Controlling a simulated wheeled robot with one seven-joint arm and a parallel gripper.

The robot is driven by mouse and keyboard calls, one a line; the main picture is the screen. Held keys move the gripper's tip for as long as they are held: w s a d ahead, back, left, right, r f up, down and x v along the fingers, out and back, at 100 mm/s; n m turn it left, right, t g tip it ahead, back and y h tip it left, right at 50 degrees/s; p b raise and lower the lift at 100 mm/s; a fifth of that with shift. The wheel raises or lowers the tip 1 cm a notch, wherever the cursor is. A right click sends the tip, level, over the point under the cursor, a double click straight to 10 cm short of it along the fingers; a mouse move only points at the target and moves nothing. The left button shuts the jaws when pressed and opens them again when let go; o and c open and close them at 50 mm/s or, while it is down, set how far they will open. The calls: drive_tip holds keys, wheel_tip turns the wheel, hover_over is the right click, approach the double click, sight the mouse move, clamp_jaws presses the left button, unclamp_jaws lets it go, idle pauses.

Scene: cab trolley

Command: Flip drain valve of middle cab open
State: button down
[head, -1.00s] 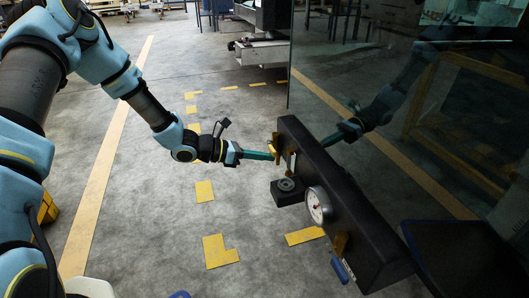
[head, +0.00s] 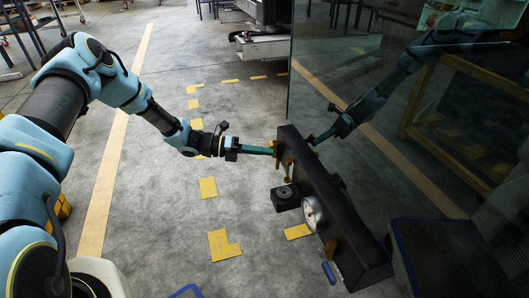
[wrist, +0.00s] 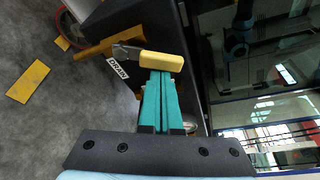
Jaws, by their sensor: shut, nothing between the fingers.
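The drain valve has a yellow-gripped lever (wrist: 161,61) on a brass-coloured body (wrist: 105,46), beside a white DRAIN label (wrist: 117,66) in the wrist view. The lever lies across the picture, just beyond my fingertips. My gripper (wrist: 162,76) has teal fingers, shut together with nothing between them. The fingertips meet the lower edge of the yellow grip in the picture; I cannot tell whether they touch it. In the head view my gripper (head: 273,150) reaches the far end of the black unit (head: 335,215), where the valve is small and partly hidden.
A round gauge (head: 312,214), a black block (head: 286,196) and a blue handle (head: 328,272) are on the unit. A dark glass panel (head: 400,120) stands right behind it and mirrors my arm. Open floor (head: 160,230) lies to the left.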

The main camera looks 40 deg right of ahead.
drive_tip(key=n, duration=0.1)
drive_tip(key=w+n, duration=0.1)
drive_tip(key=r+n+g, duration=0.1)
drive_tip(key=shift+w+d+n+h, duration=0.15)
drive_tip(key=shift+d+n+h, duration=0.15)
drive_tip(key=shift+w+d+r, duration=0.1)
drive_tip(key=shift+w, duration=0.25)
idle(0.5)
drive_tip(key=shift+s+r, duration=0.1)
drive_tip(key=shift+s, duration=0.2)
drive_tip(key=w+a+p, duration=0.1)
drive_tip(key=w+a, duration=0.2)
drive_tip(key=a, duration=0.6)
drive_tip(key=shift+w, duration=0.2)
